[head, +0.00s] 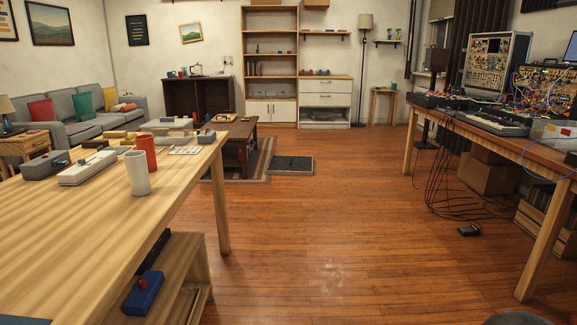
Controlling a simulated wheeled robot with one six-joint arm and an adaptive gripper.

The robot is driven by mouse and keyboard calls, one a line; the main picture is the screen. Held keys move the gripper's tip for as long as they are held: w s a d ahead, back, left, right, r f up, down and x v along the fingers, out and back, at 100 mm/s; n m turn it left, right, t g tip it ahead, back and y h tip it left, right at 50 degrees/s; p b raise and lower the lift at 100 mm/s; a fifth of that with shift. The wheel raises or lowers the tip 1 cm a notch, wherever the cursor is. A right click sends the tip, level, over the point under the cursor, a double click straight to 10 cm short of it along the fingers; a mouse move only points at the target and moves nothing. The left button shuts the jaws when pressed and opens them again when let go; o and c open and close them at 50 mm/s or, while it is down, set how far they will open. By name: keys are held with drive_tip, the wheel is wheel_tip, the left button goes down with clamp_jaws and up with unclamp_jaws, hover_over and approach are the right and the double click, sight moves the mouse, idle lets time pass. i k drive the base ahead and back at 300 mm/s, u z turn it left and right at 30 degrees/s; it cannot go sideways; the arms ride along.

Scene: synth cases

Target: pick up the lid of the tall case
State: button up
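A tall upright case (497,58) with a panel of knobs and cables stands at the back of the right-hand table. No lid shows on its front. I cannot tell any lid for certain in this view. A flat dark slab (292,165) lies on the floor beside the rug; I cannot tell whether it is a lid. My gripper is not in view.
The right table (425,118) also holds a second case (545,92) full of patch cables. Black cables (445,165) hang to the floor. The left table (85,240) holds a white cup (137,173) and several boxes. The wooden floor (330,230) between is mostly clear.

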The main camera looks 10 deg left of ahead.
sight(278, 165)
drive_tip(key=u, duration=0.5)
drive_tip(key=i, duration=6.85)
drive_tip(key=u, duration=1.85)
drive_tip(key=i, duration=1.35)
drive_tip(key=z, duration=0.9)
